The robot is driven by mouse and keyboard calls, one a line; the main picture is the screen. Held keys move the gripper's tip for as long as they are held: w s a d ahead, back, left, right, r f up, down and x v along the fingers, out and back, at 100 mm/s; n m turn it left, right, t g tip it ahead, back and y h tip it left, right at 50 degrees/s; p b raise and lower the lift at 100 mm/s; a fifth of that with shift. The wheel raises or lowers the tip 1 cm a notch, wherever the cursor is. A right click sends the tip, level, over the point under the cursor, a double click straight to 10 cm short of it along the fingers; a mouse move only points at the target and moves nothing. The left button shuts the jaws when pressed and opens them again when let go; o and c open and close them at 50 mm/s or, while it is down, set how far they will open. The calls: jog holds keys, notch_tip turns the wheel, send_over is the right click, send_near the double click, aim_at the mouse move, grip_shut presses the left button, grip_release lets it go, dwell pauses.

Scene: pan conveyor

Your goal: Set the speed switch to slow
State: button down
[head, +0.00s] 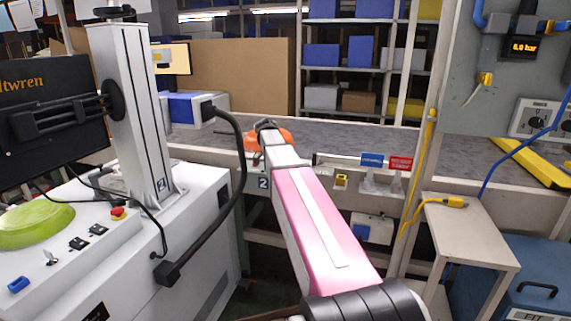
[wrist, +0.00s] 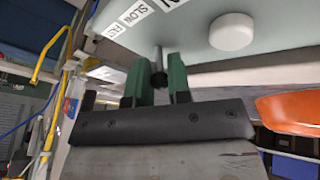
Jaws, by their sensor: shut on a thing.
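My gripper (wrist: 158,74) has two green fingers. In the wrist view they are closed around the dark end of a short grey lever, the speed switch (wrist: 157,54), which sticks out of a pale panel (wrist: 195,50). A SLOW label (wrist: 136,13) and a partly cut-off FAST label (wrist: 113,30) lie up and left of the lever. I cannot tell which label the lever points to. In the head view, my pink and white arm reaches away to the conveyor edge; its far end hides the switch, and the fingers cannot be made out.
A white round knob (wrist: 232,32) sits on the panel right of the lever. An orange object (wrist: 292,112) is close at the right. In the head view a white machine (head: 205,225) stands left and a small table (head: 470,225) right. A yellow cable (head: 418,200) hangs near the post.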

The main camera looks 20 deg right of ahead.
dwell(0.4)
jog(key=c, duration=1.1)
grip_release()
jog(key=v, duration=1)
jog(key=shift+a+r, duration=0.3)
